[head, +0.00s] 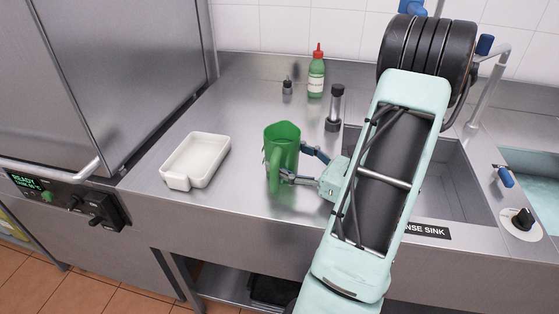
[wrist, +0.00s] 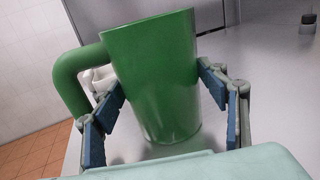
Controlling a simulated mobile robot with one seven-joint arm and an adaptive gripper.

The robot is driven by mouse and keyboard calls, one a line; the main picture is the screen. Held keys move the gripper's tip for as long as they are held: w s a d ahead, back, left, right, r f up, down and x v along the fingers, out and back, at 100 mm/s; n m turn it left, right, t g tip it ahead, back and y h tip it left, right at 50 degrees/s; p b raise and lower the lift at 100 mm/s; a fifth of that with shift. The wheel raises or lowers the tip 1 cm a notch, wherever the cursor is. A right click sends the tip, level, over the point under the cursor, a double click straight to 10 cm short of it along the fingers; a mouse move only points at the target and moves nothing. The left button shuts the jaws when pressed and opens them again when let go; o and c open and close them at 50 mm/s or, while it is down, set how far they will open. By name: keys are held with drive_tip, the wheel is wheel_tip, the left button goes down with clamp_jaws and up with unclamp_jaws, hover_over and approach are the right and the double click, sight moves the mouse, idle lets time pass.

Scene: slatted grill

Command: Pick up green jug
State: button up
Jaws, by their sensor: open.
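The green jug (head: 284,146) stands upright on the steel counter, left of the sink in the head view. Its handle is toward the front left. My gripper (head: 294,166) reaches in from the right at the jug's lower half, with its fingers beside the jug. In the wrist view the jug (wrist: 152,80) fills the middle, with its handle at the left. My open gripper (wrist: 155,105) has one blue finger pad on each side of the jug. The left pad is between handle and body in the picture. Whether the pads touch the jug I cannot tell.
A white rectangular dish (head: 196,161) lies left of the jug. A green bottle with a red cap (head: 316,74), a dark grinder (head: 334,108) and a small dark bottle (head: 287,87) stand behind. The sink (head: 452,190) opens at the right. The counter's front edge is close.

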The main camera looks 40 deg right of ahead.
sight(296, 151)
drive_tip(key=shift+w, duration=0.15)
drive_tip(key=c, duration=1)
drive_tip(key=shift+r, duration=0.5)
wheel_tip(296, 151, up, 2)
drive_tip(key=shift+r+p, duration=0.1)
drive_tip(key=shift+p, duration=0.2)
drive_tip(key=s+d+r, duration=0.1)
drive_tip(key=s+r, duration=0.2)
drive_tip(key=s, duration=0.1)
drive_tip(key=s+d+r+p, duration=0.1)
drive_tip(key=s+d+r, duration=0.1)
drive_tip(key=s, duration=0.3)
drive_tip(key=s+d+r, duration=0.1)
drive_tip(key=s+r, duration=0.3)
drive_tip(key=shift+s+d+r, duration=0.15)
drive_tip(key=shift+d+r, duration=0.15)
drive_tip(key=shift+r, duration=0.1)
